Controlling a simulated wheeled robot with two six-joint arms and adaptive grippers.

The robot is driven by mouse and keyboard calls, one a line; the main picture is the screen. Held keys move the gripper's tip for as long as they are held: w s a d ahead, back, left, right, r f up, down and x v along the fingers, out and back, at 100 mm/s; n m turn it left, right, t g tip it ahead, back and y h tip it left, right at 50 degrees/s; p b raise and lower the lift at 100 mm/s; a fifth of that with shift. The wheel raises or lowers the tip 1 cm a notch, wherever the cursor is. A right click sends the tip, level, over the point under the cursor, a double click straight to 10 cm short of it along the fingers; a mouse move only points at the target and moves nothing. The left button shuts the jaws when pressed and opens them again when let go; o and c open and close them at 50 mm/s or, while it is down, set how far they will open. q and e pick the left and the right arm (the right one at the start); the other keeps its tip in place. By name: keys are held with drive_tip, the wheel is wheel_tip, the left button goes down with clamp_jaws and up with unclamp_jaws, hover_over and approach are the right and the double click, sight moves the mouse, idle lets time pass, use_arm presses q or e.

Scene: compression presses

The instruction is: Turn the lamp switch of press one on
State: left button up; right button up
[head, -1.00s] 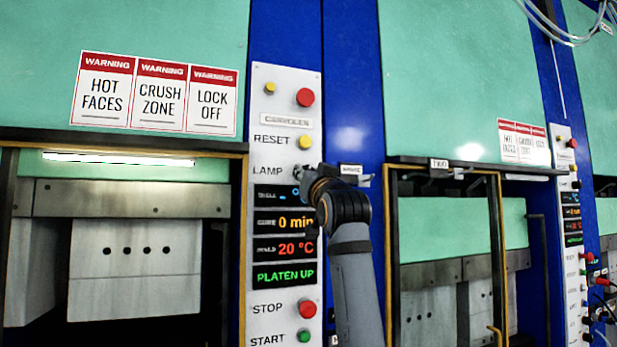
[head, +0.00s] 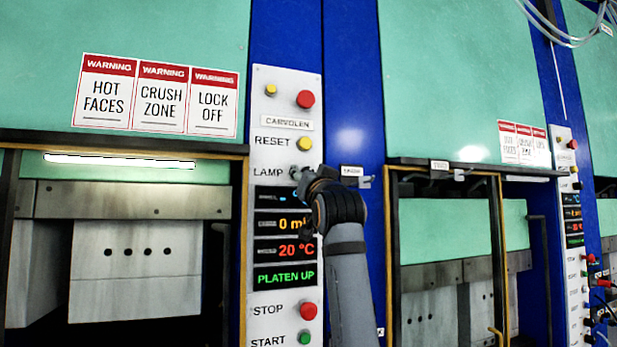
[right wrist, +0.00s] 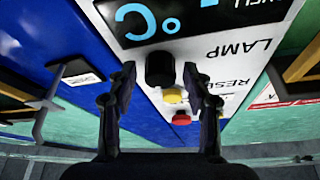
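The lamp switch of press one is a black round knob (right wrist: 160,68) beside the LAMP label in the right wrist view. In the head view my gripper largely hides it next to the LAMP label (head: 268,173). My right gripper (right wrist: 159,73) is open, with one finger on each side of the knob; a gap seems to show on both sides. In the head view my right gripper (head: 305,180) is at the panel (head: 285,110). The lamp strip (head: 120,160) in the press opening glows white. My left gripper is not in view.
A yellow reset button (head: 305,144) and a red button (head: 306,99) are above the switch. The displays (head: 285,249), a red stop button (head: 309,311) and a green start button (head: 305,338) are below. A hook on the blue post (head: 352,110) is close to my right gripper.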

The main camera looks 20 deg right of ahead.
drive_tip(key=v, duration=1.2)
